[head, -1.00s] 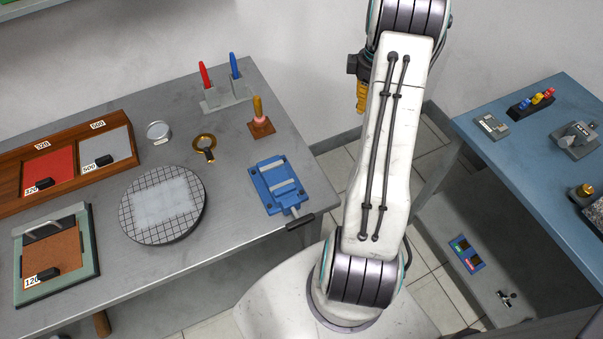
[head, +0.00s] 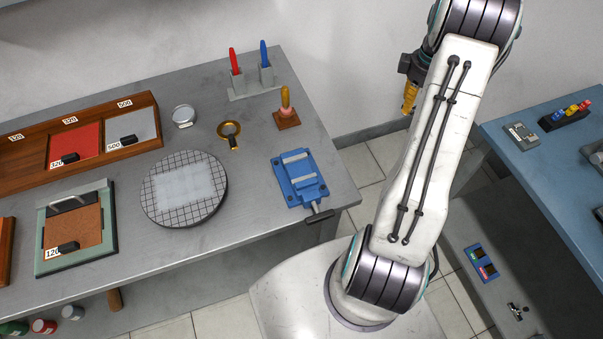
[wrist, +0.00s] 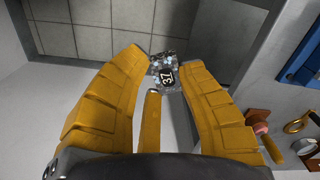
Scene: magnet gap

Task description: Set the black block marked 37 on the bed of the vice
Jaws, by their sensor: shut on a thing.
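The black block with a white 37 label (wrist: 165,76) is held between the fingertips of my gripper (wrist: 163,66) in the wrist view. Shiny grey and pale bits show around its far end. The yellow fingers are shut on it. In the head view one yellow finger of my gripper (head: 409,98) shows beyond my arm, and the block cannot be made out. The blue vice (head: 300,178) stands near the right end of the grey bench, left of and apart from my gripper. Its two pale jaw bars lie across it. A blue part of the vice (wrist: 302,66) shows at the wrist view's right edge.
Behind the vice are a wooden-handled tool on a brown base (head: 286,110), a brass ring (head: 230,134) and a holder with red and blue pens (head: 252,91). A round gridded plate (head: 214,208) lies left. A blue table (head: 555,165) stands right, across a floor gap.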

